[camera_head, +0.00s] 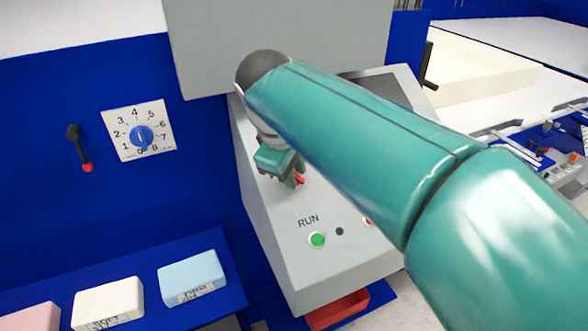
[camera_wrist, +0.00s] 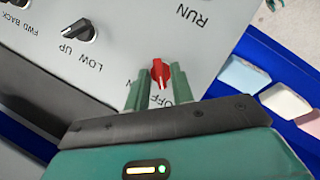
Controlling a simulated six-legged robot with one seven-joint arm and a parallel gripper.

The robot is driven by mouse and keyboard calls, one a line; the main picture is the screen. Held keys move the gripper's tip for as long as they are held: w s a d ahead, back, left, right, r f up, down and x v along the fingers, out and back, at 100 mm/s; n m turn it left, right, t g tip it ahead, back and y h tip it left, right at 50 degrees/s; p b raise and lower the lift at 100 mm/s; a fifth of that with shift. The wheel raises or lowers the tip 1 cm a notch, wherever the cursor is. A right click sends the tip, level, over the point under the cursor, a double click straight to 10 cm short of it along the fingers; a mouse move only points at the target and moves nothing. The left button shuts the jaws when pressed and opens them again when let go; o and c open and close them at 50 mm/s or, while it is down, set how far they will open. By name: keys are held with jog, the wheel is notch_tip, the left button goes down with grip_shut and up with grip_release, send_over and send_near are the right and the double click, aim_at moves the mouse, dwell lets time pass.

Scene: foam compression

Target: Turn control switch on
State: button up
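The control switch is a red rotary knob (camera_wrist: 160,72) on the sloped grey control panel (camera_wrist: 130,35). In the wrist view a label ending in "OFF" is beside it, partly hidden by my gripper. My gripper (camera_wrist: 159,78) has its two green fingers apart, one on each side of the red knob. I cannot tell whether the fingers touch it. In the head view my gripper (camera_head: 293,180) is at the panel, and only a bit of the red knob (camera_head: 299,181) shows beside the fingers.
A green RUN button (camera_head: 316,240) is lower on the panel. A black LOW/UP knob (camera_wrist: 80,32) is near the red knob. A numbered dial (camera_head: 141,136) and black lever (camera_head: 78,145) are on the blue wall at left. Coloured foam blocks (camera_head: 192,276) lie on a blue shelf.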

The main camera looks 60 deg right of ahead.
jog(key=shift+m, duration=0.3)
jog(key=m+y, duration=0.1)
jog(key=m, duration=0.2)
jog(key=shift+d+r+y, duration=0.1)
jog(key=shift+d+y, duration=0.1)
jog(key=shift+y, duration=0.2)
jog(key=m+y, duration=0.1)
jog(key=m, duration=0.2)
jog(key=shift+s+d+t, duration=0.1)
jog(key=shift+d+t, duration=0.05)
jog(key=shift+t, duration=0.25)
jog(key=m+t+y, duration=0.1)
jog(key=m+y, duration=0.1)
jog(key=m, duration=0.2)
jog(key=shift+s+d, duration=0.1)
jog(key=shift+s+d+m+t+y, duration=0.1)
jog(key=shift+m+t+y, duration=0.45)
jog(key=shift+m, duration=1.25)
jog(key=o, duration=0.7)
jog(key=shift+c, duration=0.2)
